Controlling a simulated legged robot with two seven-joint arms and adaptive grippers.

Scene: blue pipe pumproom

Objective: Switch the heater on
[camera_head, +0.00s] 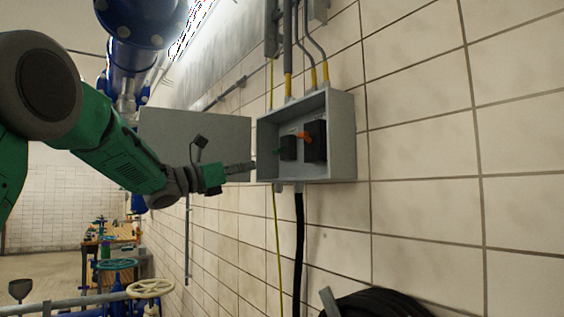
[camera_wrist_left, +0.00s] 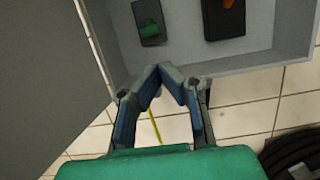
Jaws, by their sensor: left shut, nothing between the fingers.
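A grey electrical box (camera_head: 341,137) is fixed to the tiled wall, with its grey door (camera_head: 195,135) swung open to the left. Inside are a black switch with a green handle (camera_head: 279,151) and a larger black switch with an orange-red handle (camera_head: 304,135). In the left wrist view the green handle (camera_wrist_left: 150,30) is at the top left and the orange-red one (camera_wrist_left: 228,3) is cut off at the top. My left gripper (camera_head: 250,166) is shut and empty at the box's lower left edge; its fingertips (camera_wrist_left: 160,72) meet below the green handle, apart from it. My right gripper is not in view.
Conduits (camera_head: 288,60) enter the box from above, and a black cable (camera_head: 299,250) hangs below it. A coiled black hose (camera_head: 375,304) is at the bottom. Blue pipes (camera_head: 131,60) and valve wheels (camera_head: 150,289) stand at the left. The wall to the right is clear.

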